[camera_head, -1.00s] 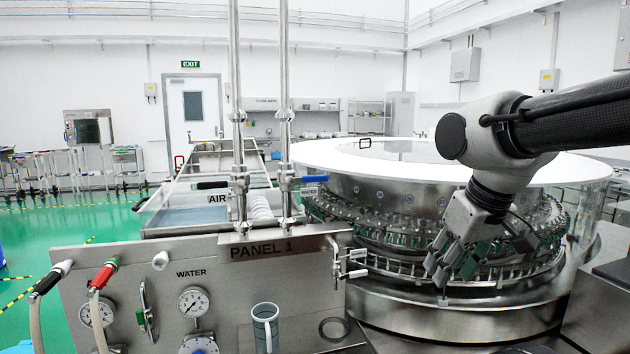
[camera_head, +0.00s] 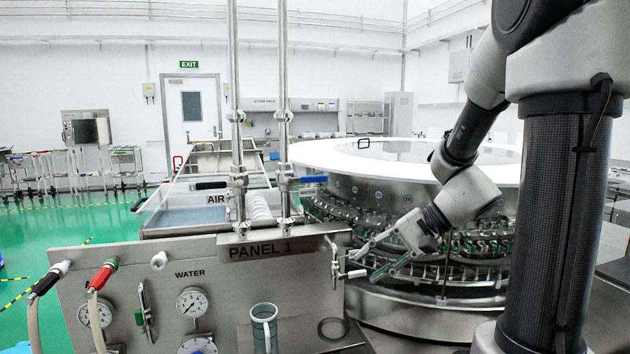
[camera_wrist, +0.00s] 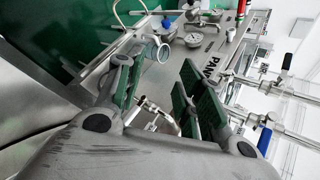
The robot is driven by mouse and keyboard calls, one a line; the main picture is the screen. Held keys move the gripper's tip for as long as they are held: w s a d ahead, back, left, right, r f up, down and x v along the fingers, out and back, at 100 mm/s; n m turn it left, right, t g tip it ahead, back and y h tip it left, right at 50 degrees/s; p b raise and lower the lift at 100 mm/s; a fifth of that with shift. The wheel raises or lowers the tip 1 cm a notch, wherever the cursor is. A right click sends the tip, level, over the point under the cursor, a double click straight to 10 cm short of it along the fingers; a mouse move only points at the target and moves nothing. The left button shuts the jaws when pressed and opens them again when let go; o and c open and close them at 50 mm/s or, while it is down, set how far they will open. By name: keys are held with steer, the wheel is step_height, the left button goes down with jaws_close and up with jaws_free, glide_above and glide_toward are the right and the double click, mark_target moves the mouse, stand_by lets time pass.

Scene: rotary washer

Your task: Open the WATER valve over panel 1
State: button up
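The WATER valve's blue handle (camera_head: 313,179) stands out sideways to the right of the right-hand vertical pipe (camera_head: 285,130) over panel 1 (camera_head: 210,255). Its label is mostly hidden behind the handle. In the wrist view the blue handle (camera_wrist: 265,141) is at the lower right, outside my fingers. My gripper (camera_head: 368,262) is open and empty, right of the panel and below and right of the blue handle, apart from it. In the wrist view my gripper's two green-padded fingers (camera_wrist: 157,84) are spread, with small side fittings (camera_wrist: 155,115) of the panel seen between them.
The AIR pipe (camera_head: 239,130) stands just left of the WATER pipe. Small side valves (camera_head: 345,262) stick out at the panel's right edge, close to my fingers. The round washer (camera_head: 400,190) stands behind my arm. A cup (camera_head: 264,325) is at the panel front.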

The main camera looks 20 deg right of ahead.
steer(key=w+a+r+m+t+y, duration=0.1)
steer(key=w+r+t, duration=0.15)
steer(key=w, duration=0.25)
steer(key=w+r+m+t+y, duration=0.1)
steer(key=w+r+t+y, duration=0.15)
steer(key=w, duration=0.25)
steer(key=n+t, duration=0.1)
steer(key=t, duration=0.3)
glide_toward(318, 179)
steer(key=x, duration=1)
steer(key=shift+w+a, duration=0.3)
steer(key=shift+c, duration=0.5)
jaws_close()
